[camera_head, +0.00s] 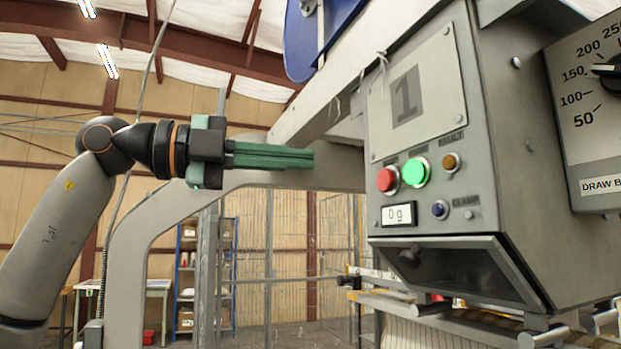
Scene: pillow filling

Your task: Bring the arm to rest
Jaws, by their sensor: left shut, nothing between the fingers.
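My left arm comes in from the left, rises and bends at a joint near the upper left. Its left gripper (312,158) has green fingers that point right and lie closed together with nothing between them. It is in the air to the left of the grey control box (412,105), apart from its buttons. The box carries a red button (388,180), a lit green button (415,172), an orange button (451,162) and a blue knob (439,209). My right gripper does not show.
A grey machine frame (150,225) curves behind the gripper. A dial panel (590,110) is at the right edge. Below the box are a dark chute opening (460,272) and metal bars. A shelf (186,290) and a table (158,285) stand far back. Open air lies left of the box.

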